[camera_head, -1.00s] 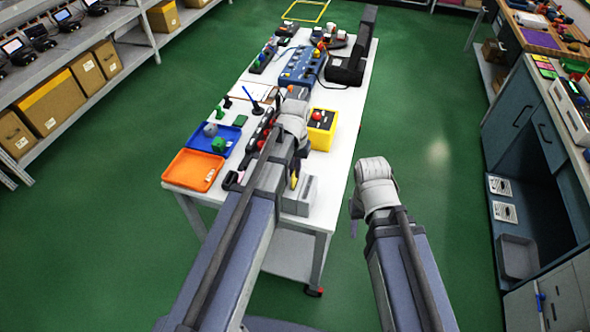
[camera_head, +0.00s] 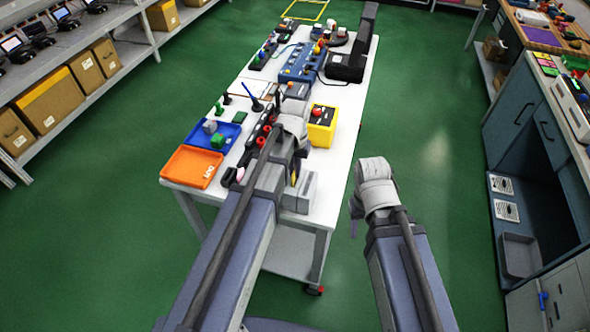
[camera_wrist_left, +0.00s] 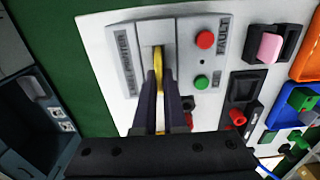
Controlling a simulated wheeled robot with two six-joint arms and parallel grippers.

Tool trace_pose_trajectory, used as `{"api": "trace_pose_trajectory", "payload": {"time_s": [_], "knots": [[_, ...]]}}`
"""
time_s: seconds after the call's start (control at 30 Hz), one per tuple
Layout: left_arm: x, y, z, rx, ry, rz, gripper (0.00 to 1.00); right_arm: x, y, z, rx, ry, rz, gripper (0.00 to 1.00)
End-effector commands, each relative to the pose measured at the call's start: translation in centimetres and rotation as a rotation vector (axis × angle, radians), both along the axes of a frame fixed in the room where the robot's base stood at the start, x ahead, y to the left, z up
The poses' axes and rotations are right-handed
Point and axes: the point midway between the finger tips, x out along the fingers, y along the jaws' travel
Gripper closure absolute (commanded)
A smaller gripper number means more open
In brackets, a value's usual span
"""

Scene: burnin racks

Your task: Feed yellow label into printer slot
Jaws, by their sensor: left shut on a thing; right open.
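The yellow label (camera_wrist_left: 158,62) is a thin strip seen edge-on in the left wrist view. My left gripper (camera_wrist_left: 160,98) is shut on it, and its upper end lies over the dark slot of the grey label printer (camera_wrist_left: 125,60). I cannot tell how deep the label sits in the slot. In the head view the printer (camera_head: 301,193) stands at the table's near right corner, with the label (camera_head: 294,177) a small yellow sliver beside my left gripper, which my arm mostly hides. My right gripper (camera_head: 353,227) is open, hanging off the table's right side; its fingers barely show.
A panel with a red button (camera_wrist_left: 205,40) and a green button (camera_wrist_left: 201,82) adjoins the slot. An orange tray (camera_head: 178,180), a blue tray (camera_head: 198,142) and a yellow box with a red button (camera_head: 331,136) stand on the white table. Green floor is free to the right.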

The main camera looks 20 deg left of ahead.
Motion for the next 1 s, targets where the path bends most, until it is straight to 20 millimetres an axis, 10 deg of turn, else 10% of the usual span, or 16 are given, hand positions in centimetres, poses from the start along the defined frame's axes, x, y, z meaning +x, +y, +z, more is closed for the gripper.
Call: {"api": "trace_pose_trajectory", "payload": {"time_s": [0.67,1.0], "knots": [[0.0,0.0,-1.4,0.000,0.000,0.000,1.00,0.0,0.0,-1.4,0.000,0.000,0.000,0.50],[0.0,0.0,-1.3,0.000,0.000,0.000,0.57,0.0,0.0,-1.3,0.000,0.000,0.000,0.50]]}}
